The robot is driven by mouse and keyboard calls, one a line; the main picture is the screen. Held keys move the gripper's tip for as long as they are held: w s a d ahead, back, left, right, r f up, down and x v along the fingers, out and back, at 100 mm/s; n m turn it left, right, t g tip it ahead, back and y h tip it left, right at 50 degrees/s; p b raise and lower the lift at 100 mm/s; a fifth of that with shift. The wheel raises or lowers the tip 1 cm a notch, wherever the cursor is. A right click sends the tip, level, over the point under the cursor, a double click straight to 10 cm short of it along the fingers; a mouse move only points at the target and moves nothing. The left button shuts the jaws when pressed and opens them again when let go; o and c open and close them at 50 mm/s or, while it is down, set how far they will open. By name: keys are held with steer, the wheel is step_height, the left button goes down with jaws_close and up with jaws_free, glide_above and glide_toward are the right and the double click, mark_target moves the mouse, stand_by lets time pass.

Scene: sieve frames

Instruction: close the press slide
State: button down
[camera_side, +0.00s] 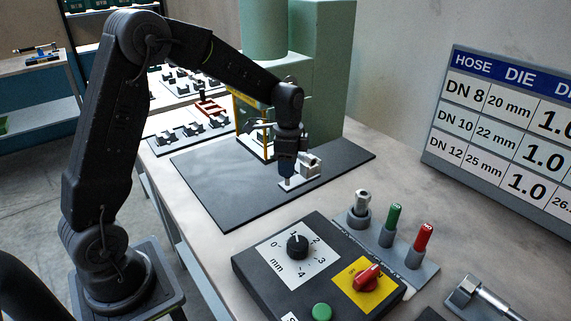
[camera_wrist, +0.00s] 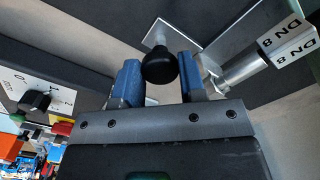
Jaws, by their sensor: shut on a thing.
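The green press (camera_side: 318,100) stands at the back of the bench, with a yellow-edged frame (camera_side: 236,108) on its front left. A small pale metal slide plate (camera_side: 302,182) sits out on the dark mat in front of the press. A metal fitting (camera_side: 312,163) stands on or beside it. My gripper (camera_side: 286,174) points down at the plate's near left end. In the wrist view its blue fingers (camera_wrist: 161,80) are shut on a round black knob (camera_wrist: 160,66), with a pale plate (camera_wrist: 158,34) behind it. In the side view my gripper hides the knob.
The dark mat (camera_side: 215,185) is clear left of my gripper. A control box (camera_side: 270,270) with dial and red switch stands in front, beside a holder with green (camera_side: 392,217) and red (camera_side: 423,237) pegs. In the wrist view a DN 8 labelled part (camera_wrist: 290,42) lies close right of my fingers.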

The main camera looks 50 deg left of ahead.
steer(key=shift+w, duration=0.3)
steer(key=c, duration=1.1)
jaws_free()
steer(key=o, duration=0.4)
step_height(320, 180, up, 14)
steer(key=shift+s, duration=0.1)
